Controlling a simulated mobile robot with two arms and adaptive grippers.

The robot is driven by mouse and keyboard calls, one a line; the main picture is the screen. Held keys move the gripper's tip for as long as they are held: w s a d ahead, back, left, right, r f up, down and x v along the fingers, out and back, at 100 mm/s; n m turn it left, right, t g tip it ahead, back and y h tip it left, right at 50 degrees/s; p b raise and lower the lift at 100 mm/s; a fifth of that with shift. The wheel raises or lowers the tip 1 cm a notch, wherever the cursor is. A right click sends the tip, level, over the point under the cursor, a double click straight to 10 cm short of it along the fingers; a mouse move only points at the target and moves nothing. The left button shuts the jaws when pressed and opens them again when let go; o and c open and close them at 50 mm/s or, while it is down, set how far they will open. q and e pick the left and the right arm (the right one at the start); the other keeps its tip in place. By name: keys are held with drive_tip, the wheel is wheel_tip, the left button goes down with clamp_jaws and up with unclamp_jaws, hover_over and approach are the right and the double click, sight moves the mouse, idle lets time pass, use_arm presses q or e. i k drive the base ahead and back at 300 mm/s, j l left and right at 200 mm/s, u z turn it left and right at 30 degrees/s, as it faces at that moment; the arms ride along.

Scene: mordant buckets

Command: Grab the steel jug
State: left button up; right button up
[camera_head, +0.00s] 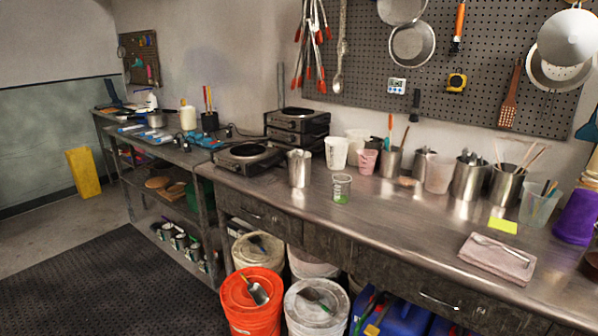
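A shiny steel jug (299,169) stands upright on the steel counter (390,215), near its left part, just right of a black hot plate (247,155). Nothing is seen sticking out of it. A small green and white cup (341,189) stands to its right and a little nearer, apart from it. Other steel vessels stand farther right: one with tools in it (391,163), a smaller one (420,165), and two larger ones (467,180) and (505,188). Neither of my grippers is in view.
A folded cloth (496,258) lies at the counter's right. Lidded buckets, one orange (251,305), stand on the floor below. The counter in front of the jug is clear.

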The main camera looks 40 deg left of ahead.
sight(298, 162)
drive_tip(key=i+j, duration=0.1)
drive_tip(key=j, duration=0.3)
drive_tip(key=i+j, duration=0.1)
drive_tip(key=j, duration=0.3)
drive_tip(key=i+j, duration=0.1)
drive_tip(key=j, duration=0.3)
drive_tip(key=i+j, duration=0.1)
drive_tip(key=j, duration=0.25)
drive_tip(key=i+j, duration=0.1)
drive_tip(key=j, duration=0.3)
drive_tip(key=i+j, duration=0.1)
drive_tip(key=j, duration=0.3)
